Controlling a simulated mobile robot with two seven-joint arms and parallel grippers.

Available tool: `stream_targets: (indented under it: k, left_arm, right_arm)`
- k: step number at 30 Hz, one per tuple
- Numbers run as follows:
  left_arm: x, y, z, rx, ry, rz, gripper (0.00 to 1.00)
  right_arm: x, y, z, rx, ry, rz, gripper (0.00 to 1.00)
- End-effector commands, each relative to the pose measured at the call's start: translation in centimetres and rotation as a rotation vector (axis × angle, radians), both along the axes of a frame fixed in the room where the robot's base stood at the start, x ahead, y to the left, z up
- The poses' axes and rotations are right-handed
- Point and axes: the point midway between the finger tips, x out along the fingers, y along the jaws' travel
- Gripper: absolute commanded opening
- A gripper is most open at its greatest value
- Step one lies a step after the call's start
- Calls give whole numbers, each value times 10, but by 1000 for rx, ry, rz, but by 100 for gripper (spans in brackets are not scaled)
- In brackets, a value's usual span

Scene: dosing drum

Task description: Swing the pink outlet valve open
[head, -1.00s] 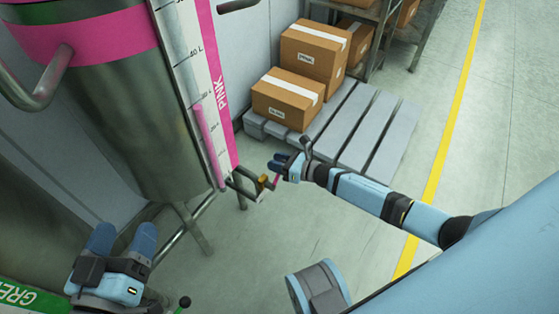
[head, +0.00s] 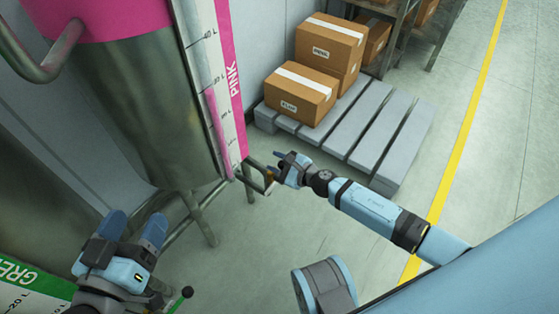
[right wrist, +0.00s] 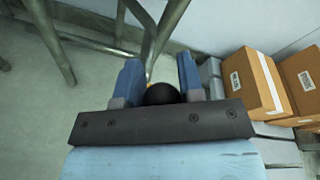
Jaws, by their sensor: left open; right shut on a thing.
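The pink drum (head: 150,110) is a steel vessel with a pink band and a scale marked PINK, at upper left in the head view. Its outlet valve (head: 268,179) sits low at its right side, partly hidden by my right gripper. My right gripper (head: 280,166) is at the valve; in the right wrist view its fingers (right wrist: 160,80) are shut on a black round knob (right wrist: 162,94), seemingly the valve handle's end. How far the valve is turned cannot be told. My left gripper (head: 134,226) is open and empty at lower left, apart from the valve.
A grey pallet (head: 375,125) with cardboard boxes (head: 300,95) stands behind my right arm. A green-labelled vessel (head: 30,285) is at lower left, with a black-knobbed lever (head: 186,292) near my left gripper. Steel legs (head: 205,220) stand below the pink drum. The floor at right is clear.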

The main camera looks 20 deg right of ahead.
Motion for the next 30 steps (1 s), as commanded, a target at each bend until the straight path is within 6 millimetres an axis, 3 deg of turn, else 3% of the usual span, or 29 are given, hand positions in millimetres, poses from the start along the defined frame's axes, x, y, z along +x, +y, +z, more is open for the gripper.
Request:
stream_targets:
  k: [19, 20, 23, 30]
  left_arm:
    - [1, 1, -1, 9, -15, 1, 74]
    - [1, 1, -1, 9, -14, 1, 74]
    - [1, 1, -2, 10, -12, 0, 74]
    - [1, 1, -3, 10, -11, 0, 74]
  right_arm:
    - [-3, 0, -4, -55, -23, -5, 0]
    - [-3, 0, -4, -54, -22, -5, 38]
    - [-3, 0, -3, -52, -23, -4, 61]
    - [-2, 2, -2, -48, -24, -2, 61]
